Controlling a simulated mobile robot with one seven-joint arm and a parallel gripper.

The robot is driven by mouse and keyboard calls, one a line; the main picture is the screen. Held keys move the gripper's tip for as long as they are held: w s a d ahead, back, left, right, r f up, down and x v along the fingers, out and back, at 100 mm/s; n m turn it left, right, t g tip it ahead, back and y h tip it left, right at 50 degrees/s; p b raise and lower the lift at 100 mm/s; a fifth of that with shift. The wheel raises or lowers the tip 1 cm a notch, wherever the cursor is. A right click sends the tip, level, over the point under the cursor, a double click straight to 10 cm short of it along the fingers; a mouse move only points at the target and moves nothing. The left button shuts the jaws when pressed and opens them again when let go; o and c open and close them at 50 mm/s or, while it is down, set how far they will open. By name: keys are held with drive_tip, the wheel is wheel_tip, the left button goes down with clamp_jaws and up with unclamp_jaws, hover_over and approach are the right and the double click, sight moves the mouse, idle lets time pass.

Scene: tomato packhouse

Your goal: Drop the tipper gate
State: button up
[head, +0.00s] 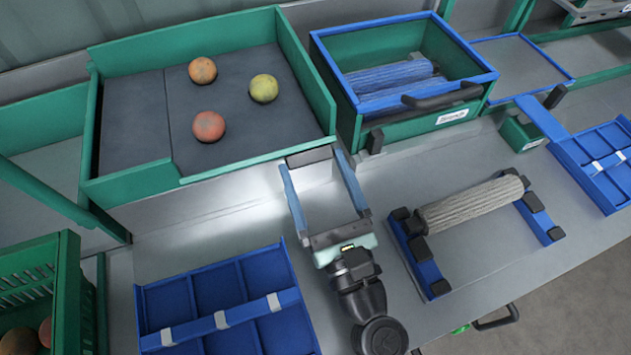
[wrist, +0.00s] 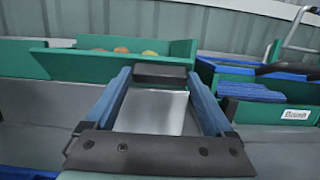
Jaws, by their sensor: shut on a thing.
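The tipper is a green-walled tray with a dark grey floor (head: 240,122), at the upper left in the head view. Its low green front wall (head: 215,170) stands upright and appears to be the gate; it also shows in the wrist view (wrist: 85,66). A short black bar, which looks like the gate handle (head: 308,156), lies at the right end of that wall. My gripper (head: 313,163) has its long blue fingers shut on the bar's two ends, and the bar spans them in the wrist view (wrist: 160,74). The wall behind the bar is partly hidden.
Three tomatoes (head: 209,127) rest on the tipper floor. A green and blue brush box (head: 372,119) stands to the right. A loose roller on a blue cradle (head: 424,270) and a blue compartment tray (head: 228,287) flank my arm. A green crate (head: 70,290) is at lower left.

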drive_tip(key=shift+s+f+t+b, duration=0.15)
drive_tip(key=shift+t+b, duration=0.15)
drive_tip(key=shift+b, duration=0.25)
drive_tip(key=o, duration=1.1)
drive_tip(key=r+v, duration=0.1)
drive_tip(key=v, duration=0.3)
drive_tip(key=r+b+v, duration=0.1)
drive_tip(key=v, duration=0.4)
drive_tip(key=r+v, duration=0.1)
drive_tip(key=v, duration=0.4)
drive_tip(key=shift+s+d, duration=0.3)
drive_tip(key=shift+s, duration=0.3)
